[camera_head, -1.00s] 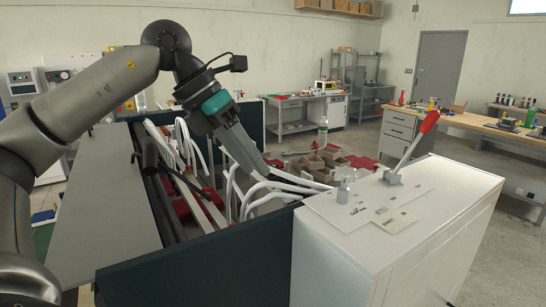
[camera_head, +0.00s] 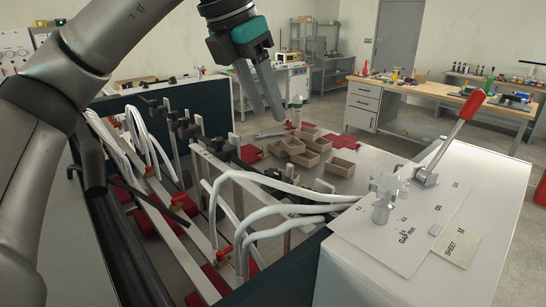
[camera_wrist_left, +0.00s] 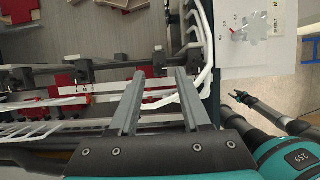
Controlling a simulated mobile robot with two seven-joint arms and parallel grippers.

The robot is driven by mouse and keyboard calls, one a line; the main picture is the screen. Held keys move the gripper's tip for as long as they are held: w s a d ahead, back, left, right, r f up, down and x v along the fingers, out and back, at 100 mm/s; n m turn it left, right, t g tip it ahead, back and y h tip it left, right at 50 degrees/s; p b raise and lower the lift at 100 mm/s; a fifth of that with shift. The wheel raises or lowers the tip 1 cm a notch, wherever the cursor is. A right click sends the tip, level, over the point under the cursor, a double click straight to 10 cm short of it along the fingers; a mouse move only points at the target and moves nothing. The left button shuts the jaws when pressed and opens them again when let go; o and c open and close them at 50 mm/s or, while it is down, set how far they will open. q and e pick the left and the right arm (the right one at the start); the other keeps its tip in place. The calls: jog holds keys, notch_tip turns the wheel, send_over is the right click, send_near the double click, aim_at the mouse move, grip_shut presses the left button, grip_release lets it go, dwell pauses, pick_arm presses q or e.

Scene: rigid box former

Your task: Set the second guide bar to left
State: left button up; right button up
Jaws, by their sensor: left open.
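My left gripper (camera_head: 262,108) is open and empty, in the air above the far part of the box former. Its two grey fingers also show in the left wrist view (camera_wrist_left: 160,95), spread apart over the rails. Long pale metal bars (camera_head: 172,203) run lengthwise inside the former, with red blocks under them. A dark crossbar with upright posts (camera_head: 225,152) spans the former beyond them. I cannot tell which bar is the second guide bar. White hoses (camera_head: 270,190) curve over the bars and hide parts of them.
A white cabinet (camera_head: 440,225) at right carries a star knob (camera_head: 384,194) with a gap scale and a red-handled lever (camera_head: 452,140). Several brown boxes (camera_head: 305,155) stand on the far plate. Dark jointed parts (camera_wrist_left: 265,112) show beside the cabinet in the wrist view.

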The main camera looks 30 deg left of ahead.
aim_at(289, 165)
pick_arm(q)
jog(key=p+x, duration=0.1)
jog(key=x, duration=1.3)
jog(key=shift+w+f, duration=0.3)
jog(key=shift+f, duration=0.05)
jog(key=shift+c, duration=0.4)
grip_shut()
dwell(0.4)
